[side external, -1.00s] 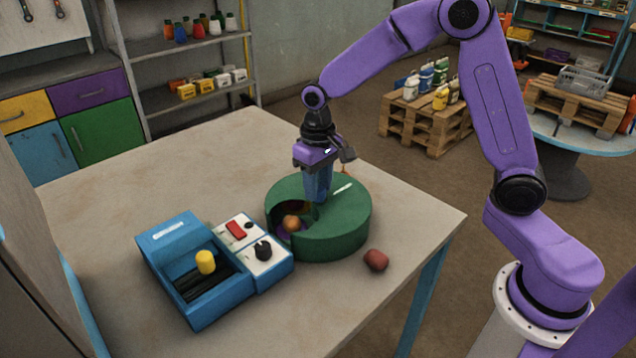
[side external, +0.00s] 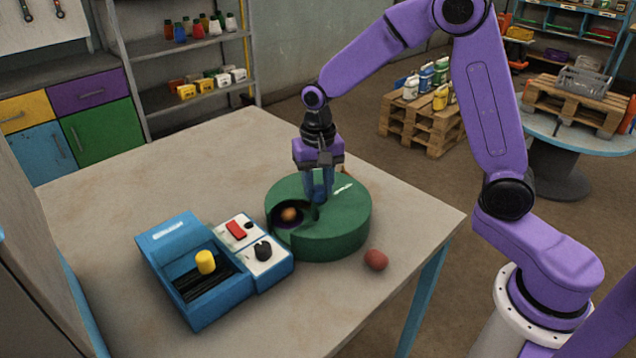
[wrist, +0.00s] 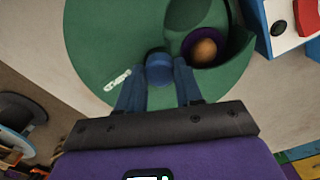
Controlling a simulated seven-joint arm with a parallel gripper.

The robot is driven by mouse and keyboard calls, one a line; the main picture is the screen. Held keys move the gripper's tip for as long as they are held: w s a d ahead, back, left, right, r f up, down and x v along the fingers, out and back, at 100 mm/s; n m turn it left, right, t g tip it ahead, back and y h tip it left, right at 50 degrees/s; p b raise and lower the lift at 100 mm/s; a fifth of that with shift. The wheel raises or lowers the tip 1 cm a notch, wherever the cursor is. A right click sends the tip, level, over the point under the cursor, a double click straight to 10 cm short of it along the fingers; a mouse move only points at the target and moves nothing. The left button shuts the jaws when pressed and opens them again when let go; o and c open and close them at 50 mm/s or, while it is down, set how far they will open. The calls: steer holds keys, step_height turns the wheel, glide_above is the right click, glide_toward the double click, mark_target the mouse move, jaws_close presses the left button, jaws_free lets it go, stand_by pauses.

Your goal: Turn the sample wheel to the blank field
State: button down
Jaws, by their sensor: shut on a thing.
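A round green drum (side external: 340,228) stands on the table, with a cut-out on its left side. In the cut-out, a dark purple field (side external: 276,216) holds an orange-brown ball (side external: 289,214). The wrist view also shows the ball (wrist: 204,51) on the purple field (wrist: 230,58). A blue knob (wrist: 159,68) stands at the drum's middle. My gripper (side external: 319,194) points down over the drum, shut on the knob, with one blue finger on each side. In the side view, the fingers largely hide the knob. A white mark (side external: 343,188) lies on the drum's top.
The table's back left is clear.

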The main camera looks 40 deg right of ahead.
steer(key=shift+w+r+m, duration=0.1)
steer(key=shift+m, duration=2.9)
steer(key=c, duration=0.7)
jaws_free()
steer(key=shift+c, duration=0.2)
step_height(320, 180, up, 17)
steer(key=shift+r, duration=0.2)
